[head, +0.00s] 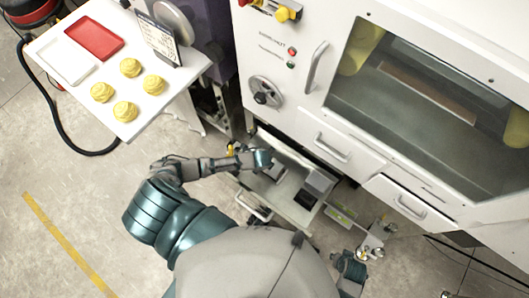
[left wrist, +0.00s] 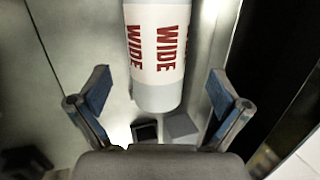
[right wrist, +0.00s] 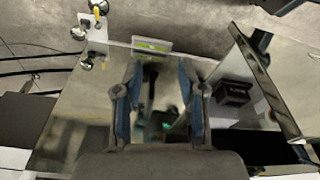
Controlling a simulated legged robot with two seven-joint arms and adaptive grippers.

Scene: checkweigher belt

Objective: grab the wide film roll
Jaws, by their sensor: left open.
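The wide film roll (left wrist: 157,50) is a white cylinder with red "WIDE" lettering. In the left wrist view it points down the picture, its near end between my left fingertips. My left gripper (left wrist: 158,88) is open, with a finger on each side of the roll and a visible gap to both. In the head view my left gripper (head: 260,160) is over the open drawer (head: 285,210) below the machine; I cannot make out the roll there. My right gripper (right wrist: 158,85) has its fingers apart and nothing visible between them.
A dark box (head: 320,180) sits at the drawer's right side. Closed drawers with handles (head: 333,148) are above it. At the upper left a white table (head: 185,75) holds a red tray (head: 95,40), a white tray (head: 66,62), several yellow pastries (head: 130,67) and a sign (head: 158,40).

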